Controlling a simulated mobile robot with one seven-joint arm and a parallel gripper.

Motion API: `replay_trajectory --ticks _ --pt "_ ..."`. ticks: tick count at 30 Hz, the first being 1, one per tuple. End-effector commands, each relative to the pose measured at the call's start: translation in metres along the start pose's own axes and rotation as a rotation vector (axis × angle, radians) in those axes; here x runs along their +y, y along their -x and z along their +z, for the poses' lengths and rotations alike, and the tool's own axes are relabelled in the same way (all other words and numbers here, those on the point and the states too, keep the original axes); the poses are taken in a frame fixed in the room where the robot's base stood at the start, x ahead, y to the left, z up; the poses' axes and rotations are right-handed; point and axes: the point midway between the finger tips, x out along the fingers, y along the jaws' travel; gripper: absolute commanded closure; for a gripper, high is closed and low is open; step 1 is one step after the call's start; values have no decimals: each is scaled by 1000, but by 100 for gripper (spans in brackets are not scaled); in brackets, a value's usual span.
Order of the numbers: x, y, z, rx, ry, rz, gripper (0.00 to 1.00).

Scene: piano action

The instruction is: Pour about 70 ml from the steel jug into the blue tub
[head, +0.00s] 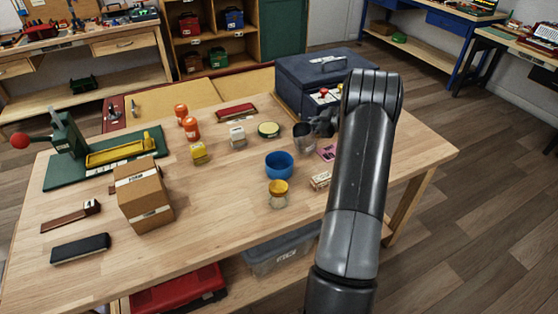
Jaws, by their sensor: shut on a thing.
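The blue tub (279,168) stands on the wooden table, open at the top. I cannot see what is inside it. The steel jug (303,139) is a small grey vessel just behind the tub and to its right. My gripper (314,128) is shut on the jug from the right side. My arm comes in from the lower right and hides part of the gripper. The jug looks about upright. I cannot tell whether it touches the table, and its contents do not show.
A jar with a yellow lid (278,194) stands in front of the tub. A small light box (320,180) and a pink card (327,153) lie to the right. A round tin (268,130) and dark blue case (310,75) stand behind. The table's front middle is clear.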

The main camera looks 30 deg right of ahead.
Motion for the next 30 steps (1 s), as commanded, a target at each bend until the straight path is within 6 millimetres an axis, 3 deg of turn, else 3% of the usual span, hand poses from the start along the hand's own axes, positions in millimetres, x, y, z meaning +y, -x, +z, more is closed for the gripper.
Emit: replay_trajectory --ticks 17,30 --pt "-33 8 -38 -83 333 133 100" --pt "-42 15 -62 -138 567 227 100"
